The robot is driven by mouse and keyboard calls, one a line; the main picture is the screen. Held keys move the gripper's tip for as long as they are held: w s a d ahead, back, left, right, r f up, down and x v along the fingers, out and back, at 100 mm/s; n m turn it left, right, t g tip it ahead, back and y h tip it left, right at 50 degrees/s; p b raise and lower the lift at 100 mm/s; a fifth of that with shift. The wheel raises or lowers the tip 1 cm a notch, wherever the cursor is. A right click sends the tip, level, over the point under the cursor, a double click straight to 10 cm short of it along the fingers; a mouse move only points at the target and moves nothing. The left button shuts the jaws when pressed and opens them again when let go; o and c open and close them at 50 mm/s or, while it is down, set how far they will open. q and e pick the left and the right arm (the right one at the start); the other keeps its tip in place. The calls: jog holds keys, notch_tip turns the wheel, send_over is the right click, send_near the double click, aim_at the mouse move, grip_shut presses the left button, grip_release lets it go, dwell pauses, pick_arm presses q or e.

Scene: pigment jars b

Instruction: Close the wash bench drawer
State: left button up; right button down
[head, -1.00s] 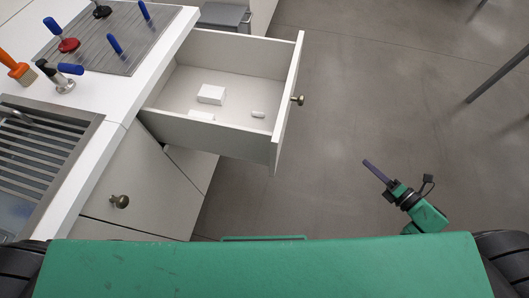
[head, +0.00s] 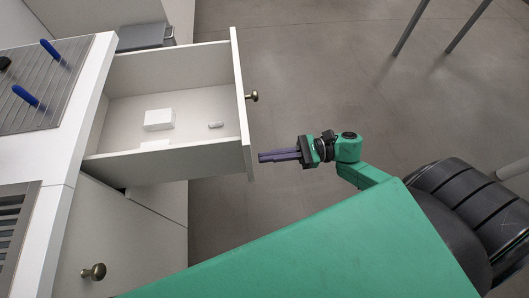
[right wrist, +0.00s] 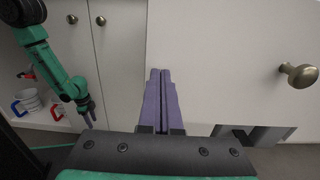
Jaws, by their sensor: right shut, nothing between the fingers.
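The wash bench drawer (head: 170,164) is pulled out and open in the head view. Its white front panel (head: 240,80) faces right and carries a brass knob (head: 252,96). The front panel (right wrist: 225,60) and its knob (right wrist: 298,75) also show in the right wrist view. My right gripper (head: 261,156) is shut and empty. Its purple fingers point left at the panel's near end, below the knob in the picture; whether they touch it I cannot tell. My left gripper (right wrist: 89,121) shows small in the right wrist view, pointing down; its jaw state is unclear.
A white box (head: 159,120) and a small white piece (head: 216,125) lie inside the drawer. A cupboard door with a knob (head: 94,271) is below the bench. Blue-handled tools (head: 26,96) lie on the bench top. The floor to the right is open.

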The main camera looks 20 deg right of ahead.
aim_at(118, 176)
pick_arm(q)
jog(key=shift+w+r, duration=0.1)
jog(key=shift+r, duration=0.1)
pick_arm(e)
jog(key=shift+w+a, duration=0.15)
jog(key=shift+a, duration=0.5)
pick_arm(q)
jog(key=shift+f, duration=0.1)
pick_arm(e)
jog(key=shift+a, duration=0.15)
